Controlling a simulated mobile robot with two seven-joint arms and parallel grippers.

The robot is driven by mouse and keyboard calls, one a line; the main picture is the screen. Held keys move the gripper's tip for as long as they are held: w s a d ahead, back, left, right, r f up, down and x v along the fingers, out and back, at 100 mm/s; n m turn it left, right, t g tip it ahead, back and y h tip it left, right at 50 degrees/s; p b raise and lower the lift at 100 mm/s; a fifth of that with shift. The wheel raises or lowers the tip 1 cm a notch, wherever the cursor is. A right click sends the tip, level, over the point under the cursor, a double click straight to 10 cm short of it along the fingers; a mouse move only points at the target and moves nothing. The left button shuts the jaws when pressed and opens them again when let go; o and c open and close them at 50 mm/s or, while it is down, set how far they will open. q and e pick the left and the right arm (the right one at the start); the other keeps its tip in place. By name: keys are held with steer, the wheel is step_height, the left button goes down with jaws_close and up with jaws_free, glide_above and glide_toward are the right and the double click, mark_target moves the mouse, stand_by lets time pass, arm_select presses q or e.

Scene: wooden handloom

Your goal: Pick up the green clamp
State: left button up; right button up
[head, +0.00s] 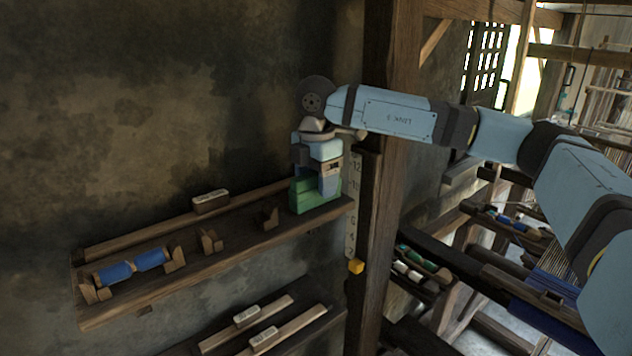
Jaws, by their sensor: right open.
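The green clamp (312,202) sits at the right end of the upper wooden shelf (205,262), near the post. My right gripper (322,185) points down at it from above, with its fingers around or beside the clamp's upper part. It is open. The fingers hide part of the clamp, and I cannot tell whether they touch it. My left gripper is out of view.
A small labelled block (210,201) stands at the back. A thick wooden post (382,210) and a marked measuring strip (352,205) are close on the right. A lower shelf lies beneath.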

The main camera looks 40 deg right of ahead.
mark_target(316, 172)
step_height(316, 172, down, 2)
steer(key=shift+w+d+f, duration=0.1)
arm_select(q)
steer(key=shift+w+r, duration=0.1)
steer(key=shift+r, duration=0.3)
arm_select(e)
steer(key=shift+c, duration=0.2)
steer(key=c, duration=1.1)
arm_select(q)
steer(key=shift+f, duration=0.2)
arm_select(e)
steer(key=shift+o, duration=0.2)
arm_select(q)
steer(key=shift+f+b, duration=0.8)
arm_select(e)
step_height(316, 172, up, 20)
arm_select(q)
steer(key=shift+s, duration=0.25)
